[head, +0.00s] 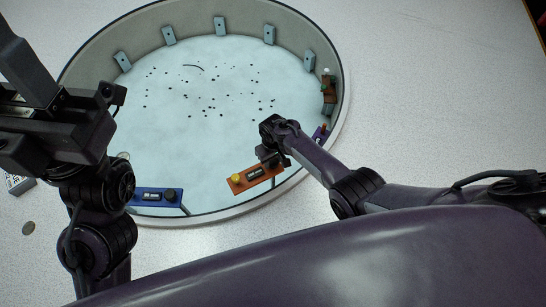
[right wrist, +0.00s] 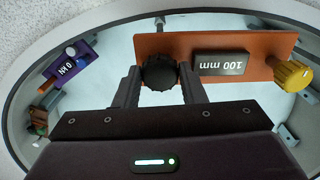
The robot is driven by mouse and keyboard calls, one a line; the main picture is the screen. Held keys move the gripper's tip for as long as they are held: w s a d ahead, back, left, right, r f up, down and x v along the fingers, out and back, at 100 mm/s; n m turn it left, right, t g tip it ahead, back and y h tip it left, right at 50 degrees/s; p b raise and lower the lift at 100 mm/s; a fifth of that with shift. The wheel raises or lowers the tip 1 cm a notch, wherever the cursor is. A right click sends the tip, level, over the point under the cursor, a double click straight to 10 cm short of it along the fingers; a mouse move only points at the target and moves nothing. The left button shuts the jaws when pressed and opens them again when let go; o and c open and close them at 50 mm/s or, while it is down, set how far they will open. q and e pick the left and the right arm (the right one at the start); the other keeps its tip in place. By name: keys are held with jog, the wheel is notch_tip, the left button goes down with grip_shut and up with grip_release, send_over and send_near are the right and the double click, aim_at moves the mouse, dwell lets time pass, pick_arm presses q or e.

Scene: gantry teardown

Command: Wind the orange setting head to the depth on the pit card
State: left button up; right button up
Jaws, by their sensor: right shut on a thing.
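The orange setting head (head: 256,178) is at the near right rim of the round pit. My right gripper (right wrist: 159,88) is shut on the black knob, one finger on each side. It also shows in the head view (head: 270,160). My left gripper (head: 45,115) is raised at the left; its fingertips are not clear. I cannot make out a pit card.
A blue panel (head: 155,197) sits at the near left rim. A purple panel (right wrist: 68,65) reading 0 kN is beside the orange one. Several grey brackets (head: 220,26) line the far wall. Dark specks dot the pale pit floor (head: 190,130). A small disc (head: 28,228) lies outside.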

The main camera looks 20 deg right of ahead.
jog(key=n, duration=0.4)
jog(key=shift+n, duration=0.3)
jog(key=n, duration=0.4)
jog(key=shift+w+n, duration=0.1)
jog(key=shift+n, duration=1.1)
jog(key=o, duration=1)
